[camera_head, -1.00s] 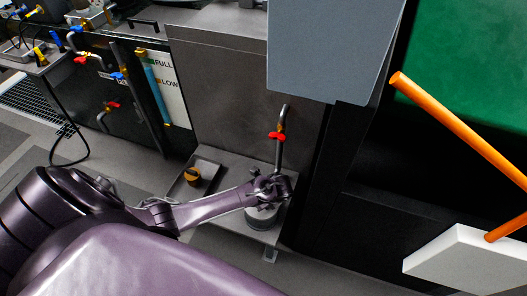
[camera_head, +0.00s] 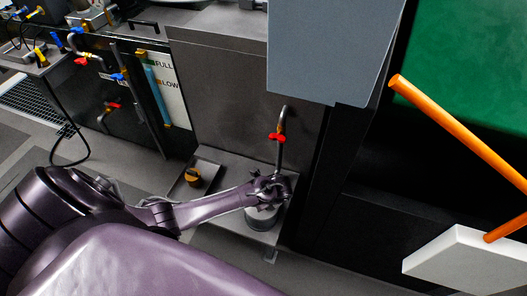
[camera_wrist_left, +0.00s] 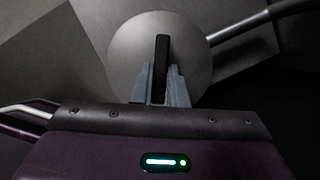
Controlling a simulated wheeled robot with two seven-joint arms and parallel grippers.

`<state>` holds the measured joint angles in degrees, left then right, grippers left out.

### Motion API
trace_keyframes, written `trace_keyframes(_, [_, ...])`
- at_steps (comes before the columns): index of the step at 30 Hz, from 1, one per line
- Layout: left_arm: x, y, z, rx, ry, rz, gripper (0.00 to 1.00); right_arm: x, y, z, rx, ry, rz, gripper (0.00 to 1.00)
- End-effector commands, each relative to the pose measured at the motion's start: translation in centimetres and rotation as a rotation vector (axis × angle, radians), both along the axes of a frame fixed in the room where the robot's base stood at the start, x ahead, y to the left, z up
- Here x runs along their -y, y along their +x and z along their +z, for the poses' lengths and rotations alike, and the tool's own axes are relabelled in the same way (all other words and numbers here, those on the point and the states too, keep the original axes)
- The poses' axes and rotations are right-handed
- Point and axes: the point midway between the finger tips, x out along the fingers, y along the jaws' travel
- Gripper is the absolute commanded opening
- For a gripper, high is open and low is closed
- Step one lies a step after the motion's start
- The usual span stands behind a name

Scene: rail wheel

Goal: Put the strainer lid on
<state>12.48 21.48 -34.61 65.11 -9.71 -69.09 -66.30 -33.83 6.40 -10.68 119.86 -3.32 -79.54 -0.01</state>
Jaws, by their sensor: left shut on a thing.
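The strainer lid (camera_wrist_left: 125,52) is a round grey disc with a dark upright bar handle (camera_wrist_left: 161,50). My left gripper (camera_wrist_left: 163,80) is shut on that handle in the left wrist view. In the head view my left gripper (camera_head: 268,188) is above a grey round body (camera_head: 262,220), which looks like the strainer, on a low metal plate. The gripper and wrist hide most of its top. I cannot tell whether the lid touches the strainer or is seated on it. My right gripper is not in view.
A pipe with a red valve handle (camera_head: 277,137) rises just behind the strainer. A brass-coloured part (camera_head: 193,176) lies in a shallow tray to the left. A grey panel (camera_head: 330,50) hangs above, and an orange bar (camera_head: 455,130) is at the right.

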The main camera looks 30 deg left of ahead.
Motion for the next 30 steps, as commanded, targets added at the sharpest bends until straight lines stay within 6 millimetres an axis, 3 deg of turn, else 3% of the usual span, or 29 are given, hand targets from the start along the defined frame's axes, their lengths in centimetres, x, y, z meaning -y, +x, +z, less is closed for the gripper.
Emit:
trace_keyframes(24, [0.04, 0.03, 0.02, 0.001, 0.0, -0.001, 0.0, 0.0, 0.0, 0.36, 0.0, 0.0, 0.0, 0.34])
trace_keyframes(25, [0.03, 0.03, 0.02, 0.001, 0.0, -0.001, 0.16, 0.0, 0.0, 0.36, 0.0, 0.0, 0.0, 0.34])
trace_keyframes(30, [0.03, 0.01, 0.01, 0.001, 0.0, -0.001, 0.38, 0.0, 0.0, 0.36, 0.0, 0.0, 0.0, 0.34])
